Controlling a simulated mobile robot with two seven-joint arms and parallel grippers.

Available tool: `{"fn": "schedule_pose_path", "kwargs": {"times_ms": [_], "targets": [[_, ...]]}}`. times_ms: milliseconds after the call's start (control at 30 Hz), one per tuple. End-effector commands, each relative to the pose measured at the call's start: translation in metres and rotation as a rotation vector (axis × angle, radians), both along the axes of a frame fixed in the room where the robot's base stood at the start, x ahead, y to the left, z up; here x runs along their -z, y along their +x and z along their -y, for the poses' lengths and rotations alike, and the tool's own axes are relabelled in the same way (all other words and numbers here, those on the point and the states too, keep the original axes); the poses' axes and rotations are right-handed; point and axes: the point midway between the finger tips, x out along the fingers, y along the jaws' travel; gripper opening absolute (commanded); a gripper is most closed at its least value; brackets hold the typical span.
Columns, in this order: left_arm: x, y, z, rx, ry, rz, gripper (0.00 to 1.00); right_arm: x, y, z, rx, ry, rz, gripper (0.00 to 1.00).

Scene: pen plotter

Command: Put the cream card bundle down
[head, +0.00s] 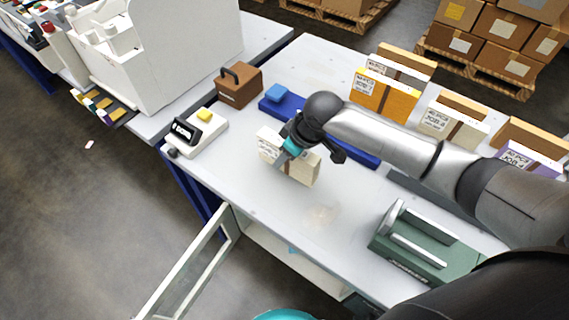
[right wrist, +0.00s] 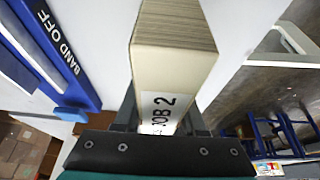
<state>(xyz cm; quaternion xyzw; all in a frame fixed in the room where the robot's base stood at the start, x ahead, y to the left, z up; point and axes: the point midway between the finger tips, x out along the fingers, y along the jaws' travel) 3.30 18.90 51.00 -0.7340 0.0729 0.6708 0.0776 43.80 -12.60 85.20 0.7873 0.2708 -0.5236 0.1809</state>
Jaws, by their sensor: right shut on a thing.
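The cream card bundle (head: 303,168) is a pale block with a printed label and a dark band, above or on the middle of the grey-white table. My right gripper (head: 284,156) is shut on it from above. In the right wrist view the bundle (right wrist: 175,55) stands between the fingers, with its stacked card edges and a "JOB 2" label showing. I cannot tell whether its underside touches the table. My left gripper is not in view.
A blue tray (head: 352,150) lies behind the bundle; the wrist view shows "BAND OFF" on blue (right wrist: 52,55). Orange (head: 385,95), cream (head: 452,125) and purple (head: 522,157) card blocks line the back. A green machine (head: 425,248) stands front right. The table before the bundle is clear.

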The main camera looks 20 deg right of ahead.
Motion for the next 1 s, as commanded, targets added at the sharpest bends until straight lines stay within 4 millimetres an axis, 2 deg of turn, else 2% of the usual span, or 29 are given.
{"fn": "schedule_pose_path", "kwargs": {"times_ms": [100,167,567,600,833,1000], "targets": [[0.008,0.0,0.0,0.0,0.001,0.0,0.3,0.023,-0.001,0.0,0.001,0.0,-0.003,0.0],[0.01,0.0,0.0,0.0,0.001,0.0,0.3,0.029,0.0,0.0,0.002,-0.001,-0.002,0.0],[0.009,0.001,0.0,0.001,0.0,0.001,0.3,0.033,0.0,0.0,0.001,0.0,0.0,0.0],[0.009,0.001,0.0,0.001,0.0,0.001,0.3,0.033,0.0,0.0,0.0,-0.001,-0.001,0.44],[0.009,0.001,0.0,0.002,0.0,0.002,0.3,0.033,0.0,0.0,0.0,-0.001,-0.001,0.7],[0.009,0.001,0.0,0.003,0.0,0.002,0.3,0.033,0.0,0.0,0.001,0.0,-0.001,0.7]]}}
